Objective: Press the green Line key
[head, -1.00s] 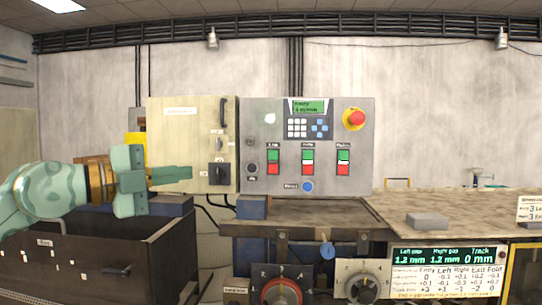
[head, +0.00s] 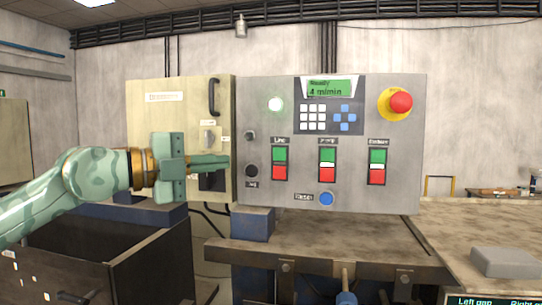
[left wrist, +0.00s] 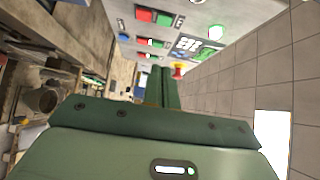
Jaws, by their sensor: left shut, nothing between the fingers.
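The green Line key (head: 280,155) sits above a red key on the grey control panel (head: 300,185), in the leftmost of three green-red pairs. It also shows at the top of the left wrist view (left wrist: 163,20). My left gripper (head: 226,162) is shut and empty, its fingers pointing right in the head view. The fingertips show in front of the beige cabinet's right edge, left of the Line key at nearly its height and apart from it in the picture. In the left wrist view the closed fingers (left wrist: 165,72) point up toward the panel. My right gripper is out of view.
The beige cabinet (head: 165,120) with a black handle stands left of the panel. A red emergency stop (head: 400,102), keypad (head: 313,117), lit lamp (head: 275,104) and blue button (head: 326,199) are on the panel. A dark open bin (head: 130,265) lies below my left arm.

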